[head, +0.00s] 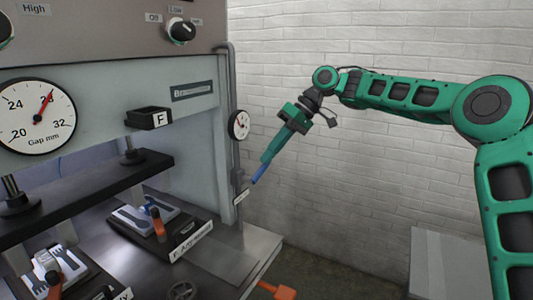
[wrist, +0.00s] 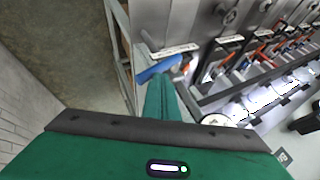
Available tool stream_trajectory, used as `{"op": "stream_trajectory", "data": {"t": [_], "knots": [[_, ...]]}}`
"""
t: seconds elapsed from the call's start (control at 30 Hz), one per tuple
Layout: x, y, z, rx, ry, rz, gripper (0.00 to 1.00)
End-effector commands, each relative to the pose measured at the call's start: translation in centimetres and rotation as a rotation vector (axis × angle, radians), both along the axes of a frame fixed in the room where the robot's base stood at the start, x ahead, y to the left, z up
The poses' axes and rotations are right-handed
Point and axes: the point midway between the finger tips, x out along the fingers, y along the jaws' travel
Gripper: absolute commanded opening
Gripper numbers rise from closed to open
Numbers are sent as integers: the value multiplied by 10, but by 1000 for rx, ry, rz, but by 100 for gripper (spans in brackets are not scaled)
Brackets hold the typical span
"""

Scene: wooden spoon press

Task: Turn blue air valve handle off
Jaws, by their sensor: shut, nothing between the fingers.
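The blue air valve handle (head: 259,173) sticks out from a pipe at the right side of the press, slanting up and to the right. In the wrist view the blue handle (wrist: 158,69) lies just beyond the fingertips, with a white label above it. My gripper (head: 267,158) is shut and empty. Its green fingers point down and left at the handle's outer end. In the wrist view the closed fingertips (wrist: 160,78) overlap the handle's near edge; I cannot tell whether they touch it.
A round gauge (head: 239,125) sits on the pipe above the valve. The press holds cutlery moulds (head: 145,213) with orange handles. An orange lever (head: 277,290) is at the bottom. A grey box (head: 450,265) stands at lower right. Free room lies before the white brick wall (head: 370,190).

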Motion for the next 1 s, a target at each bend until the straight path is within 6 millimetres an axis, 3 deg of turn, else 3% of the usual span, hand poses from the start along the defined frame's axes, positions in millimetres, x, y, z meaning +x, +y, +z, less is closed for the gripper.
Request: {"op": "stream_trajectory", "data": {"t": [0.4,1.0], "knots": [[15,-6,-23,0,-1,1,0],[19,-8,-42,-10,14,0,0]]}}
